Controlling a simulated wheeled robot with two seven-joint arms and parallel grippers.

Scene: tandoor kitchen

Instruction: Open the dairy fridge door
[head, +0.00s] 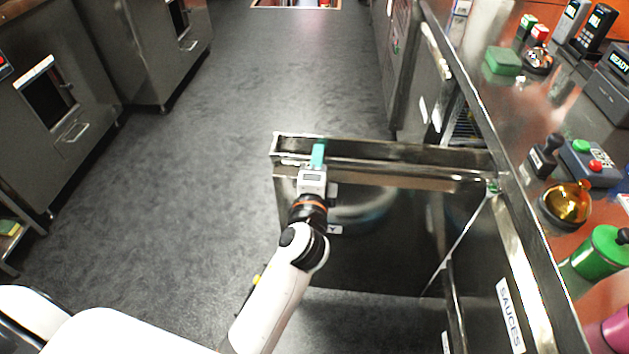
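The dairy fridge door (400,235) is a dark, glossy panel standing swung out from the counter front on the right, roughly square to it and across the aisle. A small white label on its face shows only a "Y"; my arm hides the rest. My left gripper (318,157), with teal fingertips, is at the door's top edge near its free left end. Only one teal tip shows clearly, so I cannot tell whether it is shut or touching the door. My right gripper is not in view.
The counter (515,165) runs along the right, carrying a green pot (600,250), a gold bell (567,203) and several devices. A front labelled "SAUCES" (509,315) is nearer me. Steel cabinets (60,120) line the left. The grey floor between is clear left of the door.

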